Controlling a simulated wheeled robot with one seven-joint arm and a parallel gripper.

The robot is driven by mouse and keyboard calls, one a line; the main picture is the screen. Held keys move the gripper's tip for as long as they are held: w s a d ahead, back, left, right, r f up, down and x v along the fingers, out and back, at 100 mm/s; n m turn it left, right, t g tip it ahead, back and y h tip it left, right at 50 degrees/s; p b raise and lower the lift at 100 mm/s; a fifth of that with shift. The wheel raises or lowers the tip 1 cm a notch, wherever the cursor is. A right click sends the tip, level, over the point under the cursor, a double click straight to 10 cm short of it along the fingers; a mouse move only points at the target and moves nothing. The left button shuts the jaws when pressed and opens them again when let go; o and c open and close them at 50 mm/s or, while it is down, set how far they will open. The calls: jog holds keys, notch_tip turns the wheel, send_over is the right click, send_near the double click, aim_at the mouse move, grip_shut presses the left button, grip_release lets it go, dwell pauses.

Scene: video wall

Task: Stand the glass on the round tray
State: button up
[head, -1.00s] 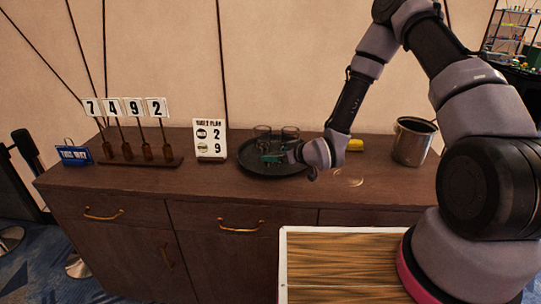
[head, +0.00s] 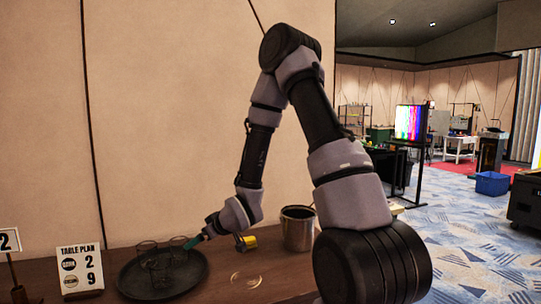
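The round tray (head: 192,284) is dark and low-rimmed and lies on the wooden cabinet top at the lower left. Clear glasses stand on it: one at back left (head: 146,249), one at back right (head: 178,247), and one nearer the front (head: 158,271). They look upright, but their see-through outlines overlap. My gripper (head: 194,242) shows teal fingertips just above the tray's right side, beside the back right glass. Its fingers are small and seen edge-on, so I cannot tell whether they are open or whether they touch that glass.
A metal bucket (head: 298,232) stands right of the tray, with a yellow object (head: 249,242) beside my wrist. Pale rings (head: 246,281) lie on the cabinet top (head: 222,281). A table plan sign (head: 79,268) stands left of the tray. Open carpet lies at right.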

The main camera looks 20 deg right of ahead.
jog(key=s+d+r+m+h, duration=0.25)
jog(key=d+r, duration=0.35)
jog(key=r, duration=0.4)
jog(key=s+d+r+m+h, duration=0.2)
jog(key=s+d+r+m, duration=0.3)
jog(key=r, duration=0.4)
jog(key=s+d+r+m+g, duration=0.1)
jog(key=s+r+m, duration=0.1)
jog(key=s+r, duration=0.3)
jog(key=s+d+r+m+g+y, duration=0.1)
jog(key=s+d+r+m, duration=0.1)
jog(key=s+r, duration=0.4)
jog(key=s, duration=0.5)
jog(key=shift+s, duration=0.3)
